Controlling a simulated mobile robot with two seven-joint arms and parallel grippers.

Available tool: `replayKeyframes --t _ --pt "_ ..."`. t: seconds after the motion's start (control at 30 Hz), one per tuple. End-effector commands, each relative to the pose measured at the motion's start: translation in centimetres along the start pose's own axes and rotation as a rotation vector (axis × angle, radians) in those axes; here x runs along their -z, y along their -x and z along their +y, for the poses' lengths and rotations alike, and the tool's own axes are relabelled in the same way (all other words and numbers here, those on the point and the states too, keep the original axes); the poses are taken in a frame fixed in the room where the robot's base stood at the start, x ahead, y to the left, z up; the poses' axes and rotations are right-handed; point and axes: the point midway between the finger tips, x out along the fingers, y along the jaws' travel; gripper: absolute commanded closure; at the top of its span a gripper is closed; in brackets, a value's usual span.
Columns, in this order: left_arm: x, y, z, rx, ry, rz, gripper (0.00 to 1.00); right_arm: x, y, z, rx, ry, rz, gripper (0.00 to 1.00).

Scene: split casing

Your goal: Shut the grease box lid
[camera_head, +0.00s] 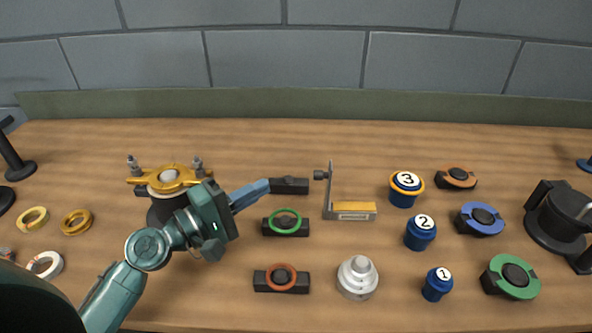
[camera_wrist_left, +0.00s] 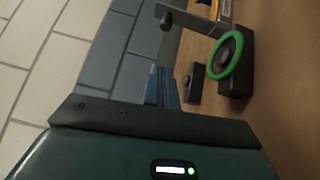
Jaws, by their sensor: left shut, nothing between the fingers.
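The grease box (camera_head: 355,211) appears to be the low yellow-fronted box with a pale label, right of the table's middle. Its lid (camera_head: 330,192) stands upright at the left edge, open, with a dark knob (camera_head: 320,175) pointing left. In the left wrist view, part of the box (camera_wrist_left: 211,12) and the knob (camera_wrist_left: 166,18) show at the top. My left gripper (camera_head: 266,186) is shut and empty, its blue fingers pointing right, left of the lid. Its fingers also show in the wrist view (camera_wrist_left: 172,88). My right gripper is out of view.
A bare black block (camera_head: 291,186) lies at the left fingertips; contact is unclear. Blocks with a green ring (camera_head: 285,220) and red ring (camera_head: 281,277) lie nearer. Numbered blue jars (camera_head: 420,234) stand right. A gold-topped casing (camera_head: 168,180) stands behind my left arm.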

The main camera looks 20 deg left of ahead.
Motion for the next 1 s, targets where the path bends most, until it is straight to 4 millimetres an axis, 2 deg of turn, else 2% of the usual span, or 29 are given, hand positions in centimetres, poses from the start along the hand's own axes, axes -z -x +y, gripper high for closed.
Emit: replayKeyframes --t 0.03,0.2,0.4,0.6,1.0 --pt "0.0 -1.3 0.6 -0.004 0.002 0.001 1.00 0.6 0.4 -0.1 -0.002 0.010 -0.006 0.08" --pt "-0.1 -4.7 0.5 -0.003 0.002 -0.001 1.00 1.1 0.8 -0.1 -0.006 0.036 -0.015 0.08" --pt "-2.2 -6.4 0.2 -0.001 0.003 0.001 1.00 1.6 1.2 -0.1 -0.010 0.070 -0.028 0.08" --pt "-2.8 -7.0 0.0 0.001 0.000 0.001 1.00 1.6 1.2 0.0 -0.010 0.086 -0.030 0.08" --pt "-2.7 -7.1 0.1 0.004 -0.004 0.001 1.00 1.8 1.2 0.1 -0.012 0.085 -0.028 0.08"
